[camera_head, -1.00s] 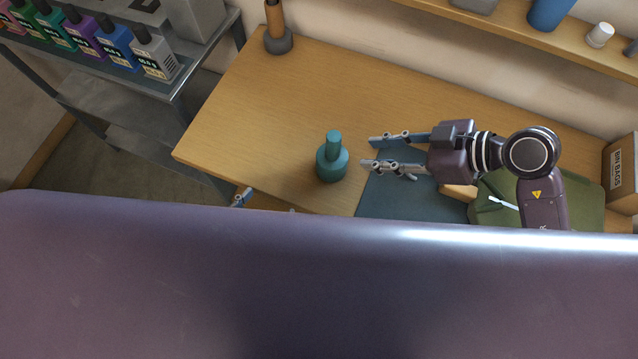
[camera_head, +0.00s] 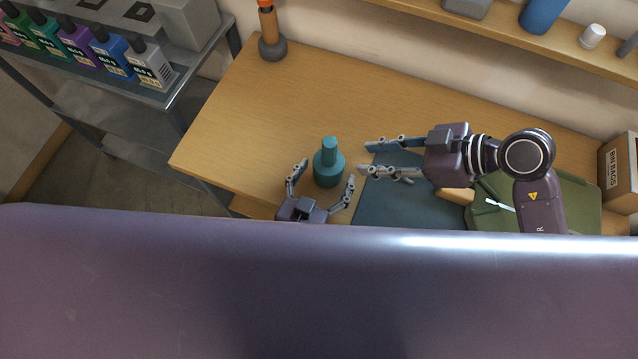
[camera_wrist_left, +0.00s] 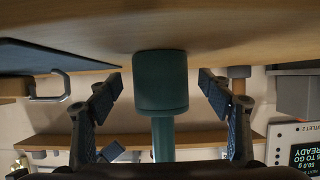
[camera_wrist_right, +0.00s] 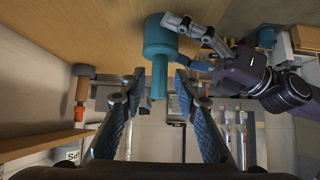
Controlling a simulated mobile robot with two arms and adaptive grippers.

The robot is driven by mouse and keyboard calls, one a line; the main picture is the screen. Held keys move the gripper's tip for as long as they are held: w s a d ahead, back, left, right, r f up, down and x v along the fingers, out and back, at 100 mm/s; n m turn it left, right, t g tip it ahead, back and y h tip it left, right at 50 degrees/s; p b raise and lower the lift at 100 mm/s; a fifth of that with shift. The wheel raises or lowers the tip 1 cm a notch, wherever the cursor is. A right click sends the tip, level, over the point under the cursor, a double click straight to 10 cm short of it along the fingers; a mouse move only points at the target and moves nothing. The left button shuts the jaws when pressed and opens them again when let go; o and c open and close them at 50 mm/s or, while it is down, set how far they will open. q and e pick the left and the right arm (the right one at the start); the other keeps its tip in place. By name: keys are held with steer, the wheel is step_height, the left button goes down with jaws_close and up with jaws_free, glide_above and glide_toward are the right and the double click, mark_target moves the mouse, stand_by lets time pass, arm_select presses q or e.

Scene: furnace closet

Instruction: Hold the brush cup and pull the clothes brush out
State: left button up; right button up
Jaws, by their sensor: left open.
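The teal brush cup (camera_head: 328,173) stands upright on the wooden table, with the teal handle of the clothes brush (camera_head: 330,145) rising from its top. The bristles are hidden in the cup. My left gripper (camera_head: 326,172) is open, its fingers on either side of the cup with gaps. In the left wrist view, the cup (camera_wrist_left: 160,82) sits centred between the spread fingers. My right gripper (camera_head: 364,158) is open and empty, to the right of the cup. In the right wrist view, the brush handle (camera_wrist_right: 159,78) lies ahead, between the fingertips in the picture.
A dark blue mat (camera_head: 400,200) lies right of the cup, with a green case (camera_head: 555,205) beyond it. A grey cup with an orange-tipped stick (camera_head: 271,45) stands at the back left. Bottles (camera_head: 150,65) line a metal shelf at left.

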arm_select(q)
steer(key=shift+x, duration=0.95)
steer(key=shift+c, duration=0.2)
steer(key=c, duration=1.5)
steer(key=o, duration=0.7)
steer(key=c, duration=0.5)
steer(key=shift+c, duration=0.2)
